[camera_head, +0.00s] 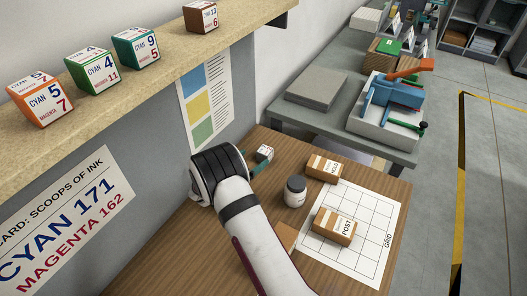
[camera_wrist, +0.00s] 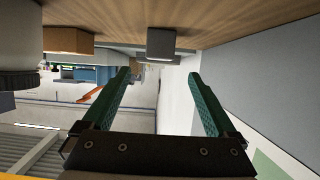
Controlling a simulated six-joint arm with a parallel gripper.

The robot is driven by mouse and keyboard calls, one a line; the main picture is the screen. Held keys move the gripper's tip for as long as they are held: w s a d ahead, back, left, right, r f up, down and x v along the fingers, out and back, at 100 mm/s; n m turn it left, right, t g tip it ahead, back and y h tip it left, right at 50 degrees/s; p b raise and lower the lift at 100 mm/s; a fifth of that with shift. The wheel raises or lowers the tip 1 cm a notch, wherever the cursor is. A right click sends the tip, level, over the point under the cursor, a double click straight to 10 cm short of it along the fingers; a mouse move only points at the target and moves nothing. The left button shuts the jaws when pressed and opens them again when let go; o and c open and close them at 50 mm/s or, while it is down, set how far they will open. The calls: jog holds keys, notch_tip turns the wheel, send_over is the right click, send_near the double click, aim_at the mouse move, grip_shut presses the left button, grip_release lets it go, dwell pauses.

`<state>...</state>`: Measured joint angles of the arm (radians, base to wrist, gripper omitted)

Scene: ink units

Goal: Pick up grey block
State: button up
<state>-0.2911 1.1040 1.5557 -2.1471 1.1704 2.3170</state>
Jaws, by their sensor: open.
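The grey block (camera_head: 265,152) is a small cube on the wooden table, near the wall with the colour poster. In the wrist view the grey block (camera_wrist: 161,44) shows ahead of the fingers, above the middle of the gap between them in the picture. My gripper (camera_head: 261,163) has green fingers and is close to the block in the head view. In the wrist view my gripper (camera_wrist: 159,75) is open, with nothing between its fingers. Part of the gripper is hidden behind my arm in the head view.
A dark-lidded jar (camera_head: 295,191), a HOLD box (camera_head: 323,168) and a POST box (camera_head: 334,226) stand right of my arm. The POST box is on the grid sheet (camera_head: 375,215). Another tan box (camera_head: 286,236) is partly hidden by my arm. A shelf (camera_head: 150,62) with labelled cubes runs above.

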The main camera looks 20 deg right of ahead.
aim_at(264, 151)
jog(key=x, duration=0.9)
jog(key=shift+w+d+f, duration=0.15)
jog(key=shift+d, duration=0.15)
jog(key=c, duration=1.5)
